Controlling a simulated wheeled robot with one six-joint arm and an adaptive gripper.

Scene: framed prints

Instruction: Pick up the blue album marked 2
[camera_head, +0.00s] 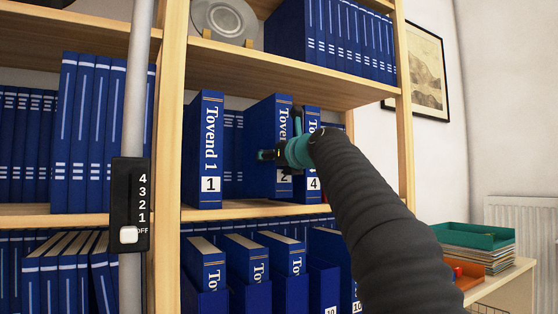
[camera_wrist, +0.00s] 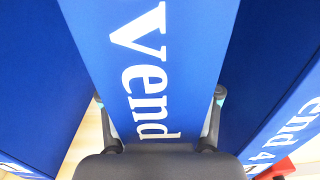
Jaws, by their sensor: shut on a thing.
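The blue album marked 2 (camera_head: 262,120) stands upright on the middle shelf, its spine facing out and partly hidden by my gripper (camera_head: 281,154). In the wrist view the album's spine (camera_wrist: 125,30), with part of the white lettering "vend", lies between my two fingers. My gripper (camera_wrist: 158,98) is shut on this album, one finger along each side. The lower end of the spine is hidden behind my gripper's dark body in the wrist view.
Album 1 (camera_head: 207,140) stands to the left with a gap between. Album 4 (camera_head: 313,184) stands close on the right; it also shows in the wrist view (camera_wrist: 285,115). The shelf board above (camera_head: 300,72) and the right upright (camera_head: 404,120) bound the bay.

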